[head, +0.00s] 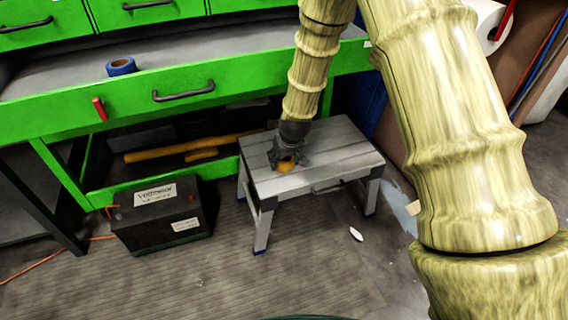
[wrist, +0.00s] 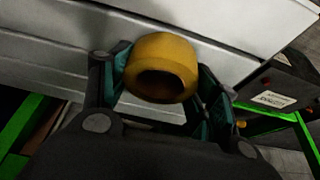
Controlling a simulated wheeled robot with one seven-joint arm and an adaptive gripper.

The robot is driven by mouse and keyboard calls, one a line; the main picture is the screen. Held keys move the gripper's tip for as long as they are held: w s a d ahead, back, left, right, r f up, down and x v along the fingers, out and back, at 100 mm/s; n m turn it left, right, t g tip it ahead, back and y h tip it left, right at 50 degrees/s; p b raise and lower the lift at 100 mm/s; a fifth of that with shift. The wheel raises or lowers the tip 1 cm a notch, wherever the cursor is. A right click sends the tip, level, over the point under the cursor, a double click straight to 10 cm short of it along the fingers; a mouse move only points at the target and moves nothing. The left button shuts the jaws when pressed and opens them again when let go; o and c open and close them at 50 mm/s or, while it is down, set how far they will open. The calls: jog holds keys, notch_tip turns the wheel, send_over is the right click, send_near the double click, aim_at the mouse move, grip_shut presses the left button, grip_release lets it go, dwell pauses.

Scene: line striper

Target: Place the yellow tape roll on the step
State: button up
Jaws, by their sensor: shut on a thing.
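The yellow tape roll (wrist: 163,52) is between the two fingers of my gripper (wrist: 165,85) in the wrist view, its dark hole facing the camera. In the head view the roll (head: 286,165) is a small yellow patch under my gripper (head: 287,158), mostly covered by it. My gripper is shut on the roll and points down over the grey step (head: 335,150). The roll is at the step's top, near its front left part. I cannot tell whether it touches the surface. The step's top fills the back of the wrist view (wrist: 230,25).
A green workbench (head: 60,110) with drawers stands behind the step, with a blue tape roll (head: 121,66) on it. A black battery box (head: 160,215) stands on the floor left of the step. A yellow-handled tool (head: 180,149) lies behind. The step's right side is clear.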

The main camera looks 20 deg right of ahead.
jog(key=shift+f, duration=0.5)
jog(key=shift+r, duration=0.1)
jog(key=o, duration=1)
jog(key=shift+o, duration=0.2)
jog(key=p+v, duration=0.4)
jog(key=v, duration=0.8)
